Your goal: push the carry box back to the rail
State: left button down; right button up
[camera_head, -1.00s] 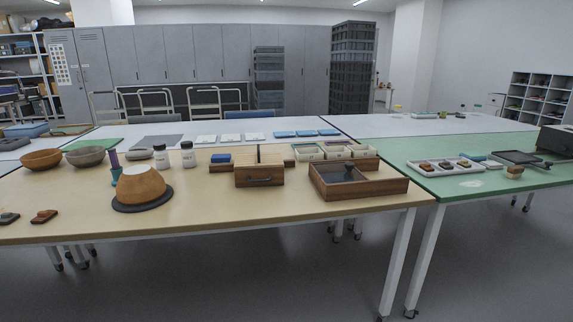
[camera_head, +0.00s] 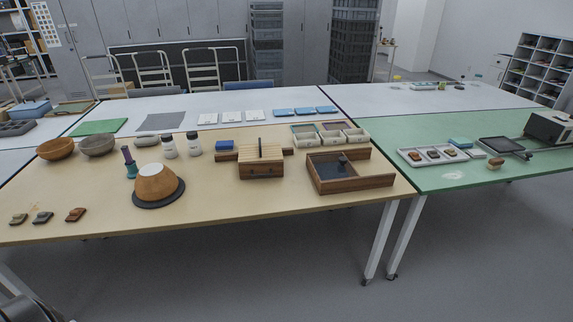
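A wooden box with a dark front handle and light slats standing in its top (camera_head: 262,170) is at the middle of the tan table; it looks like the carry box. A low wooden strip shows behind it, its left end (camera_head: 224,156) and right end (camera_head: 288,151) sticking out on either side; this looks like the rail. The box hides the strip's middle, so I cannot tell whether they touch. Neither gripper is in view. A grey rounded part at the bottom left corner seems to be mine.
Right of the box is an open wooden tray (camera_head: 352,184) with a dark inside. Pale bins (camera_head: 330,133) stand behind it. To the left are an orange bowl (camera_head: 157,183) on a dark disc, white jars (camera_head: 194,145) and sherds (camera_head: 75,214). Table in front of the box is clear.

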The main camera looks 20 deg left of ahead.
aim_at(270, 152)
jog(key=z, duration=0.95)
jog(key=i, duration=2.95)
jog(key=u, duration=2.8)
